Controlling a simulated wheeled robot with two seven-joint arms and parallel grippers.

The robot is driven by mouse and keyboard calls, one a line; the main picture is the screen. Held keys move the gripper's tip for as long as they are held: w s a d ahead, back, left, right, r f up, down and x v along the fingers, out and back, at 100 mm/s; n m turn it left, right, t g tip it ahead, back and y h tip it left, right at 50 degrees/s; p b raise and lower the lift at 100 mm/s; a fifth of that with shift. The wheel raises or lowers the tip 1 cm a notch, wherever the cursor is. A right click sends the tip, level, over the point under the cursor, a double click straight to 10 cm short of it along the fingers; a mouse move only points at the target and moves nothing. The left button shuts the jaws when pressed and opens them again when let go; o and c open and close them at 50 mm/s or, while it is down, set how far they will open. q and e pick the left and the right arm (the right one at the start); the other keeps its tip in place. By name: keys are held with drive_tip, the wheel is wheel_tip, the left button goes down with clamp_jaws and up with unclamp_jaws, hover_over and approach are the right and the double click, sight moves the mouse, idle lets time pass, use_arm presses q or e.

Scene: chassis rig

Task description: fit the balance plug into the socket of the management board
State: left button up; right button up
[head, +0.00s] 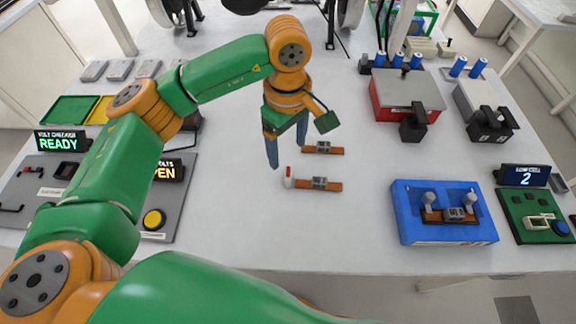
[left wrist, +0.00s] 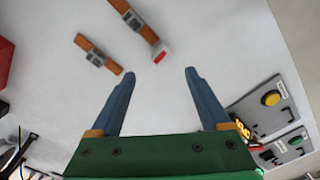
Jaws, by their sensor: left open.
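A small white and red piece, which looks like the balance plug (head: 289,178), stands at the left end of a loose brown board (head: 328,185) on the table. It also shows in the left wrist view (left wrist: 161,52); I cannot tell whether it touches the board. A second brown board (head: 331,150) lies behind it. Another board, perhaps the management board (head: 434,216), sits in a blue fixture (head: 415,232) at the right; its socket is too small to make out. My left gripper (head: 287,155) is open and empty, pointing down just behind and left of the plug. My right gripper is not in view.
A red box (head: 385,98) and a dark grey unit (head: 480,105) stand at the back right. Checker panels with a yellow button (head: 153,219) lie at the left, under my left arm. The table between the loose boards and the blue fixture is clear.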

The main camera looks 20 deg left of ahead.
sight(288, 171)
use_arm(q)
wheel_tip(288, 171, down, 2)
drive_tip(key=n, duration=0.6)
drive_tip(key=shift+a+n, duration=0.1)
drive_tip(key=shift+n, duration=0.2)
drive_tip(key=shift+f+n, duration=0.2)
drive_tip(key=shift+n, duration=0.5)
wheel_tip(288, 171, down, 6)
drive_tip(key=p, duration=0.2)
drive_tip(key=shift+f+p, duration=0.25)
drive_tip(key=shift+p, duration=0.1)
drive_tip(key=shift+f, duration=0.2)
drive_tip(key=shift+d, duration=0.2)
clamp_jaws()
